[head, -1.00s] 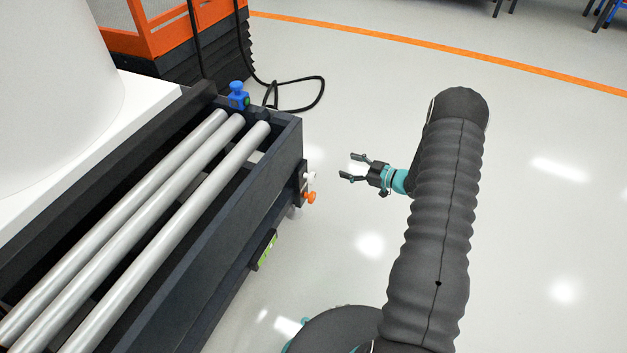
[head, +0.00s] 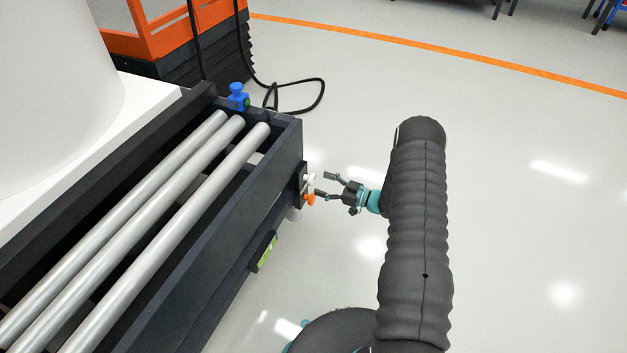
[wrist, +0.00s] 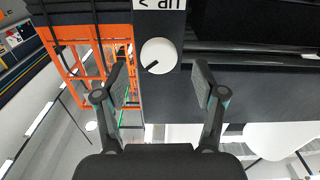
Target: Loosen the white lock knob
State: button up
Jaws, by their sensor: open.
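My gripper (head: 319,185) is open and empty, just right of the knobs in the head view. In the wrist view the open fingers of my gripper (wrist: 160,80) stand either side below the knob, apart from it. The orange knob cannot be made out in the wrist view.
The roller frame (head: 215,225) carries steel rollers. A blue fitting (head: 237,97) sits on its far corner. A label (wrist: 160,4) shows above the knob. An orange and black lift (head: 175,40) and a black cable (head: 310,95) are behind. The floor to the right is clear.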

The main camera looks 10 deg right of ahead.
aim_at(314, 180)
jog(key=shift+x, duration=2.25)
